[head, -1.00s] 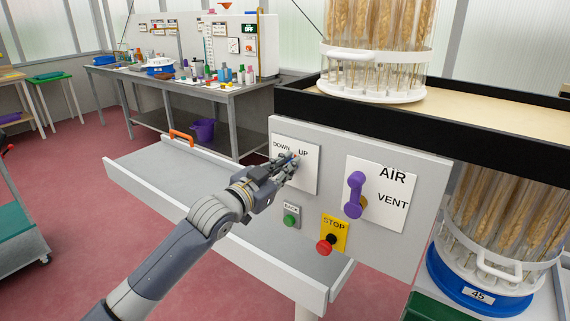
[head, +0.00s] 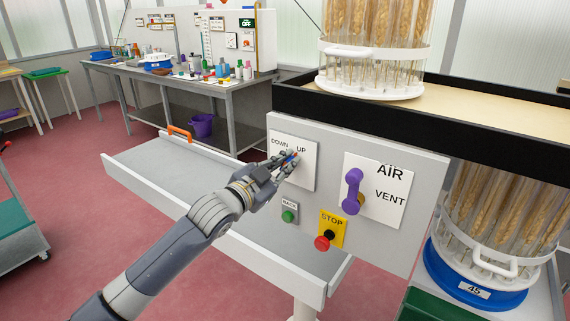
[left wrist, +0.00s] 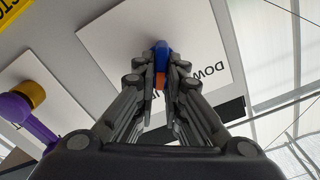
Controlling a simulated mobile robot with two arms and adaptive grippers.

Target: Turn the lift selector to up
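The lift selector is a small blue knob with an orange part (left wrist: 161,52) on a white plate marked DOWN and UP (head: 308,178). In the head view a bit of the blue shows between the fingers of my left gripper (head: 291,158). In the left wrist view the two fingertips (left wrist: 162,67) lie close on either side of the knob and look closed on it. The fingers partly hide the knob and the UP label there, so I cannot tell exactly which way it points. My right gripper is not in view.
Right of the selector is a purple AIR/VENT lever (head: 352,190). Below are a green BACK button (head: 288,216) and a red STOP button (head: 322,243). A grey tray (head: 150,175) with raised edges lies left of the panel. A black-edged bench (head: 430,125) is above.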

